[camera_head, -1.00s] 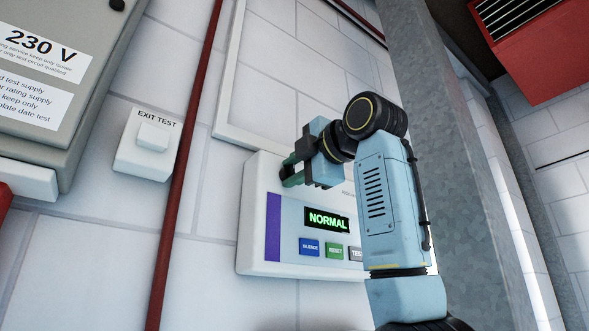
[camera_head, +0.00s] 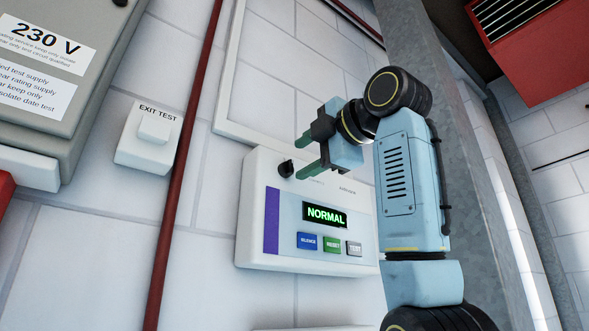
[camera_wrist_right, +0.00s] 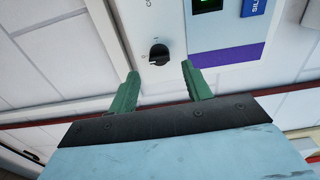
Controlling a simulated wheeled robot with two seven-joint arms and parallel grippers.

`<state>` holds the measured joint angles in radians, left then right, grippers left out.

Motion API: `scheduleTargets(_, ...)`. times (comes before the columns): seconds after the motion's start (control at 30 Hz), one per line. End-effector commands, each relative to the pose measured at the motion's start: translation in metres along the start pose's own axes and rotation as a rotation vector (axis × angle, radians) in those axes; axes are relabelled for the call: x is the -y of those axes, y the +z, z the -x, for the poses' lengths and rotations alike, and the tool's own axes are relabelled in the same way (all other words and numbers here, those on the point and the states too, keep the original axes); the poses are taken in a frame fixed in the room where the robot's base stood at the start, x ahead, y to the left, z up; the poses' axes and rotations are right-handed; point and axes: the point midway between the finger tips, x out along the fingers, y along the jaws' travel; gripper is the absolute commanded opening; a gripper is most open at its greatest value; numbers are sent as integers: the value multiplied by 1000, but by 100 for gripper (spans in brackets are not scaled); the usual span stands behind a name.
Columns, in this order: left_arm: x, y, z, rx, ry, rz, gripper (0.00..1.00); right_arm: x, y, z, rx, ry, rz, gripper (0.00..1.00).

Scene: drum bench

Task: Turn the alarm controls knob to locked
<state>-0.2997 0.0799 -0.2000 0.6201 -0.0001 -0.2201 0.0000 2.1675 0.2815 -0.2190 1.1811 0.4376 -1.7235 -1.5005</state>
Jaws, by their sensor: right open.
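The alarm controls panel (camera_head: 345,256) is a white box on the wall with a green "NORMAL" display (camera_head: 326,216). Its black knob (camera_head: 286,168) sits near the upper left corner. In the right wrist view the knob (camera_wrist_right: 159,54) lies beyond the fingertips, in line with the gap between them. My right gripper (camera_head: 302,157) is open and empty, with green fingers apart, off to the right of the knob and not touching it. The same gripper also shows in the right wrist view (camera_wrist_right: 160,72). The small markings around the knob are too small to read. My left gripper is not in view.
Blue, green and grey buttons (camera_head: 332,244) sit below the display. A red pipe (camera_head: 185,165) runs down the wall left of the panel, with an EXIT TEST box (camera_head: 149,142) beyond it. A grey metal column (camera_head: 440,110) stands behind my right arm.

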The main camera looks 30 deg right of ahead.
Motion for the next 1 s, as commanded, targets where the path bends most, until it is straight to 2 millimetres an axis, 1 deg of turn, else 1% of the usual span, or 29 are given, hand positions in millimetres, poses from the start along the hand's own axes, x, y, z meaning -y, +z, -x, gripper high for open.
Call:
scheduleTargets(0.03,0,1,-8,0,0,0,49,3,0,14,2,5,1,49)
scheduleTargets(0.2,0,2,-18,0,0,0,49,2,0,51,1,3,2,49)
scheduleTargets(0.3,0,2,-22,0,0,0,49,2,0,68,0,2,1,49)
scheduleTargets(0.4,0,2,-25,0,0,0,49,1,0,79,0,1,1,49)
scheduleTargets(0.6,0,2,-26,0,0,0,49,1,0,88,0,-1,1,49)
scheduleTargets(1.0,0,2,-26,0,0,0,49,0,0,88,0,-1,2,49)
